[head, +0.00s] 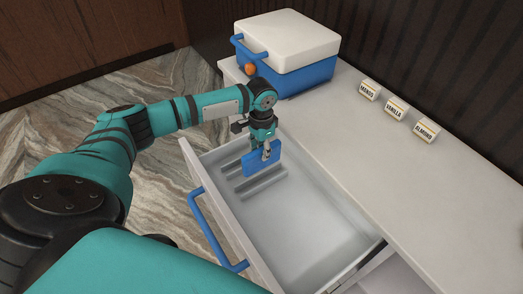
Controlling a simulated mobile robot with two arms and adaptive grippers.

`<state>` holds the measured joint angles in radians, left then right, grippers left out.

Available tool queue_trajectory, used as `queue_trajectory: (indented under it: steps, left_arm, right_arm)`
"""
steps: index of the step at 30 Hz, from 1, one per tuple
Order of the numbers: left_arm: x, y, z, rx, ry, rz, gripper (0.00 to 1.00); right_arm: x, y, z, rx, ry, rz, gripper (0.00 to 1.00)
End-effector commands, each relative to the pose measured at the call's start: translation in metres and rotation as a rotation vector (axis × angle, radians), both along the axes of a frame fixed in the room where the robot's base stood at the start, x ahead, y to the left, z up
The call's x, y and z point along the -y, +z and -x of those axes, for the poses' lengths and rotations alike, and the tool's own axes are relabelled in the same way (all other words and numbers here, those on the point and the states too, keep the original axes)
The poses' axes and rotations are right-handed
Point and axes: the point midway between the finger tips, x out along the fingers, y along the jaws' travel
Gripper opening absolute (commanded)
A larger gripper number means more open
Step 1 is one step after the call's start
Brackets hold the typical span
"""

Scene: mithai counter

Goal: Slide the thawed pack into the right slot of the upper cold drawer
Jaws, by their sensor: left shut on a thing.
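The blue pack (251,163) is a flat rectangle held upright in my left gripper (268,151), which is shut on it. The pack is over the far-left end of the open white drawer (333,232), above the grey slotted rack (262,184). I cannot tell whether its lower edge is inside a slot or just above one. Part of the rack is hidden behind the pack. My right gripper is not in view.
The drawer has a blue handle (209,231) on its front, and its floor beside the rack is bare. A blue cooler with a white lid (287,38) stands on the white counter (420,170). An orange ball (250,70) is by the cooler. Three labelled blocks (397,108) line the counter's back.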

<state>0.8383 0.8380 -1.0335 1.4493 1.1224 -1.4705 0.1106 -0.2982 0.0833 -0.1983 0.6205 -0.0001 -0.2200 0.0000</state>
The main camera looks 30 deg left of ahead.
Motion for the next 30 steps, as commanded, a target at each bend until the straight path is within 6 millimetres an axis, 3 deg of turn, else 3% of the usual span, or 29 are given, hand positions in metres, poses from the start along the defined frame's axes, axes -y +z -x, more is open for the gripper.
queue_trajectory:
  steps: [22, 30]
  left_arm:
    - [0.0, -0.05, 0.0, 0.002, 0.0, 0.0, 0.0]
    - [0.0, -0.069, 0.0, 0.001, 0.0, 0.0, 0.0]
  right_arm:
    - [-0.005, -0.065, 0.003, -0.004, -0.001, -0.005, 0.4]
    - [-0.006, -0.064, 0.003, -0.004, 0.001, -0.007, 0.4]
